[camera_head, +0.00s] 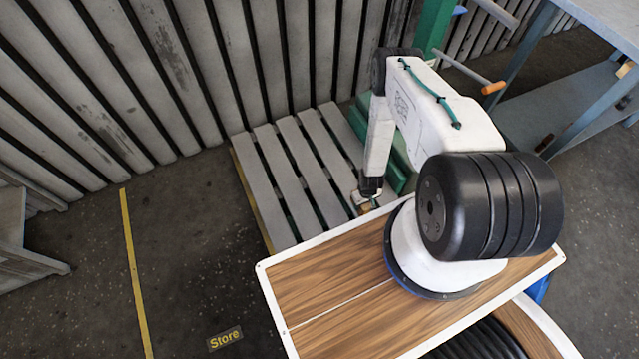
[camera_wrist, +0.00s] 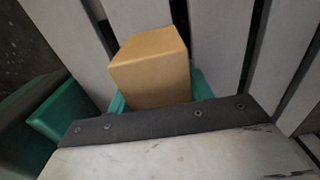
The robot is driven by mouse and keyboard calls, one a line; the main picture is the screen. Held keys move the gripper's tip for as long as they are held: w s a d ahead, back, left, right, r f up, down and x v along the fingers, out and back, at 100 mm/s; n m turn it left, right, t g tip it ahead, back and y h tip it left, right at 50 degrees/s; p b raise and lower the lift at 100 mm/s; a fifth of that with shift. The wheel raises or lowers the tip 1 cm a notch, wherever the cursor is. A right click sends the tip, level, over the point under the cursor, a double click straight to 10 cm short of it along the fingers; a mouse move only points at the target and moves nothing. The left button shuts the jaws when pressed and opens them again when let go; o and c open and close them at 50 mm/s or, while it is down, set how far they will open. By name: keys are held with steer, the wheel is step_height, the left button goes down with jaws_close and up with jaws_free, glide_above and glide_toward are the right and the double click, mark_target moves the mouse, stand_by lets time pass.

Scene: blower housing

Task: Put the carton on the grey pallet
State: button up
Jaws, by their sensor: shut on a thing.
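The carton (camera_wrist: 150,70) is a small tan box, seen close up in the wrist view. My gripper (camera_head: 366,200) is shut on it, with teal finger parts at its sides in the wrist view. In the head view only a bit of the carton (camera_head: 367,207) shows below the gripper. The grey pallet (camera_head: 290,165), made of spaced grey slats, lies on the floor against the wall. The carton is over the pallet's right part, and grey slats (camera_wrist: 222,40) show behind it. I cannot tell whether the carton touches the slats.
A green object (camera_head: 396,178) lies along the pallet's right side, close to my gripper; green blocks (camera_wrist: 62,112) also show at left in the wrist view. A slatted wall (camera_head: 130,80) stands behind. A blue-grey bench (camera_head: 585,95) is at right. The pallet's left part is bare.

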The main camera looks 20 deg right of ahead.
steer(key=w+a, duration=0.6)
steer(key=w+a+f, duration=0.1)
steer(key=w+a, duration=0.2)
steer(key=shift+w+a+f, duration=0.1)
steer(key=shift+w+a, duration=0.2)
steer(key=shift+w, duration=0.05)
steer(key=shift+w+a+f, duration=0.15)
steer(key=shift+f, duration=0.45)
steer(key=shift+w+a+f, duration=0.2)
steer(key=shift+f, duration=0.4)
steer(key=shift+w+a+f, duration=0.15)
steer(key=shift+f, duration=0.45)
steer(key=shift+f, duration=0.1)
steer(key=o, duration=1.2)
